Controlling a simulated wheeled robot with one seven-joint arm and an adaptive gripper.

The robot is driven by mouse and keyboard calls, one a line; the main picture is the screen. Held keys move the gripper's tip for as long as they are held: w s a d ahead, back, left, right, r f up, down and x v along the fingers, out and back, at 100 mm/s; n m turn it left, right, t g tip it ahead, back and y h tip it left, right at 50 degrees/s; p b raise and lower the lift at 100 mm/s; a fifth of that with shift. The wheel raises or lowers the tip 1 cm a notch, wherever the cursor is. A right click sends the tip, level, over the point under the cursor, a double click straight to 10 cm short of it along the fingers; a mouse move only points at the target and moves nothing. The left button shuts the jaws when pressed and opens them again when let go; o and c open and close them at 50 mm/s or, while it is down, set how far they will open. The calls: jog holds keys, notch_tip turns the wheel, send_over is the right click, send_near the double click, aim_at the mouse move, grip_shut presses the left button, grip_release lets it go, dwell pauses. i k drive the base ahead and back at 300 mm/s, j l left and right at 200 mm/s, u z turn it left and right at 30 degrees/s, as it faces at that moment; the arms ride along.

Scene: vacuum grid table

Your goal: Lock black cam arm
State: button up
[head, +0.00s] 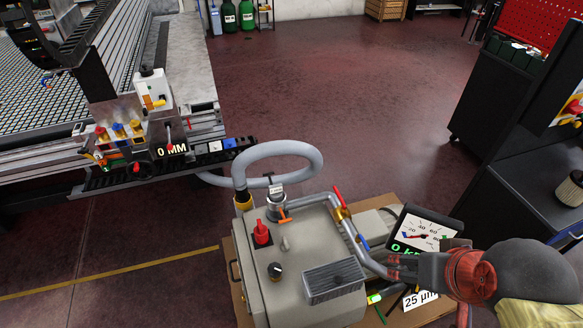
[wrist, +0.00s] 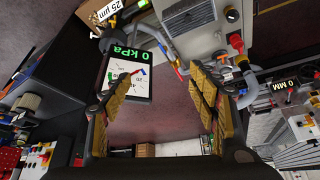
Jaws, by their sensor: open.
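A hose coupling (head: 276,203) stands on top of the beige pump unit (head: 297,243), where the grey hose (head: 290,150) meets it. An orange arm (head: 286,215) sticks out at its right side. A small dark piece (head: 270,179) shows at its top by a white tag; I cannot tell surely whether it is the black cam arm or how it is set. In the wrist view my gripper (wrist: 165,90) is open and empty, its yellow-padded fingers wide apart with floor between them. The pump unit (wrist: 190,20) and hose (wrist: 247,80) lie beyond the right finger, apart from it.
A vacuum gauge reading 0 kPa (head: 420,230) stands right of the pump, close to my arm. A metal pipe with a red-handled valve (head: 341,205) crosses the pump's right side. The grid table (head: 50,100) is at the left, a dark cabinet (head: 490,110) at the right. Open floor lies behind.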

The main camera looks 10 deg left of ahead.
aim_at(268, 174)
jog(key=k+j+z, duration=0.15)
jog(key=k+j, duration=1)
jog(key=j+z, duration=0.1)
jog(key=j, duration=1)
jog(key=j+z, duration=0.15)
jog(key=j, duration=0.95)
jog(key=i+j+z, duration=0.1)
jog(key=i+j, duration=0.45)
jog(key=i+j+z, duration=0.1)
jog(key=i+j, duration=0.4)
jog(key=j, duration=0.2)
jog(key=i+l, duration=0.1)
jog(key=i, duration=0.4)
